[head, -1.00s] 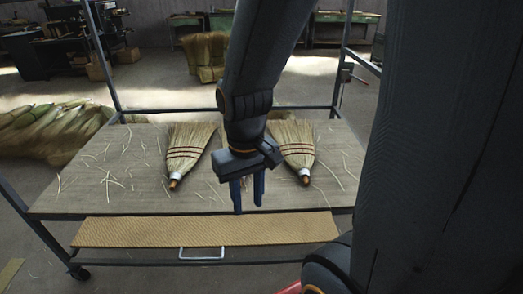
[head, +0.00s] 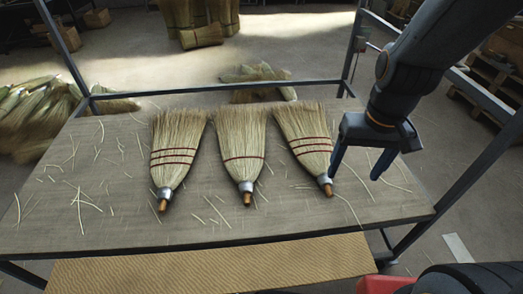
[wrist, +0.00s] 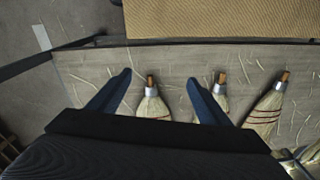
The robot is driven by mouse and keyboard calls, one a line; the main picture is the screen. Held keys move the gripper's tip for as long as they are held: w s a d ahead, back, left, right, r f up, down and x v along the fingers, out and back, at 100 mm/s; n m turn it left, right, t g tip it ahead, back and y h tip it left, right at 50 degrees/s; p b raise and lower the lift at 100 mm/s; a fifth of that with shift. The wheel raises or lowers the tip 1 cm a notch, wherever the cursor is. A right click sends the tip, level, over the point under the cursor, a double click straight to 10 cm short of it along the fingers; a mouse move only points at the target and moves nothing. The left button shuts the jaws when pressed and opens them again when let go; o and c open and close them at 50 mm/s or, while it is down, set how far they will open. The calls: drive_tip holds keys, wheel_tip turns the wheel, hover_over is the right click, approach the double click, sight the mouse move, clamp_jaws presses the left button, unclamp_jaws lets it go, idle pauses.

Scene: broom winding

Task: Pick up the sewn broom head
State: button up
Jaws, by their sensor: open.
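Three straw broom heads lie flat on the table (head: 100,215), short orange-brown stubs toward the front edge. The left one (head: 175,145) and right one (head: 304,135) have several red stitch bands; the middle one (head: 241,140) shows a single red band.
Loose straw pieces lie scattered over the table. Metal posts and rails (head: 220,93) frame its back and sides. A woven tan panel (head: 210,268) sits below the front edge. Straw bundles (head: 40,120) lie on the floor at left. The table's left part is free of large objects.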

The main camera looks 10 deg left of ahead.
drive_tip(key=w+a+f+n+t+y+b, duration=0.1)
drive_tip(key=w+a+f, duration=0.35)
drive_tip(key=a, duration=0.25)
drive_tip(key=w+a+f+n+t+b, duration=0.1)
drive_tip(key=w+a+f+b, duration=0.1)
drive_tip(key=w+a+f, duration=0.45)
drive_tip(key=n+t+b, duration=0.1)
drive_tip(key=n+b, duration=0.1)
approach(247, 179)
drive_tip(key=f, duration=0.3)
drive_tip(key=shift+w+d, duration=0.1)
drive_tip(key=shift+d, duration=0.1)
drive_tip(key=shift+w+a+f+t+b, duration=0.2)
drive_tip(key=shift+f+b, duration=0.2)
drive_tip(key=shift+f, duration=0.2)
drive_tip(key=shift+w+a+f+t+b, duration=0.15)
drive_tip(key=shift+w+f+b, duration=0.1)
drive_tip(key=shift+f+b, duration=0.25)
drive_tip(key=shift+y, duration=0.3)
drive_tip(key=shift+b+x, duration=1.15)
drive_tip(key=shift+x, duration=1.65)
drive_tip(key=shift+d, duration=0.1)
drive_tip(key=shift+r, duration=0.1)
drive_tip(key=shift+c, duration=0.5)
